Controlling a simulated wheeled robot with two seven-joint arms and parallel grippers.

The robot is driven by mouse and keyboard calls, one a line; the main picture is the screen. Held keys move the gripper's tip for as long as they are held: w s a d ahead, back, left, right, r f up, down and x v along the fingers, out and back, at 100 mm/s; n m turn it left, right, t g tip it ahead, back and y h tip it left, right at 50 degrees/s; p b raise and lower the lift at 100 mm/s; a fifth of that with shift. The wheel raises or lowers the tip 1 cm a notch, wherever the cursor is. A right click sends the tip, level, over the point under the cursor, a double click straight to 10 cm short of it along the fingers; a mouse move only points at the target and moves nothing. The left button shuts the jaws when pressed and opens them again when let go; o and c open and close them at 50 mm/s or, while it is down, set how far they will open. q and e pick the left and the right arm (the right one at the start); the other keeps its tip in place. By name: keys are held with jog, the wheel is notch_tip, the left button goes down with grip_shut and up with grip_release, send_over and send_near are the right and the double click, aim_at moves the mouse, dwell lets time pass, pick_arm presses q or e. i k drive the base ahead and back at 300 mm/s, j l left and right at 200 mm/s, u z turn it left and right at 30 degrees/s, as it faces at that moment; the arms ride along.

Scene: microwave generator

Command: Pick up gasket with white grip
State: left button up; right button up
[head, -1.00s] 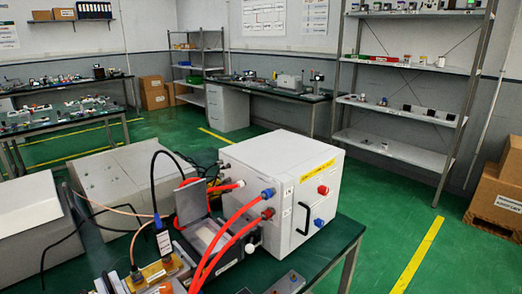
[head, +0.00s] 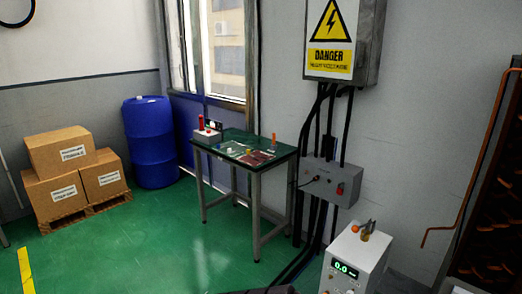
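A small green-topped table (head: 272,158) stands under the window at some distance in the head view. On it lie a flat sheet with small items (head: 248,152), some of them reddish, a light box with a red top part (head: 206,134), and an orange upright item (head: 273,141) near the right corner. The items are too small to tell whether one is a gasket with a white grip. Neither of my grippers is in view.
Stacked cardboard boxes (head: 62,150) on a pallet and a blue barrel (head: 150,140) stand at the left. A white unit with a green display (head: 352,262) and dark cables (head: 317,215) stand at the right. Open green floor (head: 150,240) lies in front of the table.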

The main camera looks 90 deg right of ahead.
aim_at(229, 151)
jog(key=z, duration=2.65)
jog(key=i+j+u, duration=0.2)
jog(key=i, duration=0.2)
jog(key=i+j+u, duration=0.2)
jog(key=i, duration=0.85)
jog(key=i+j+u, duration=0.2)
jog(key=i, duration=0.9)
jog(key=l, duration=0.1)
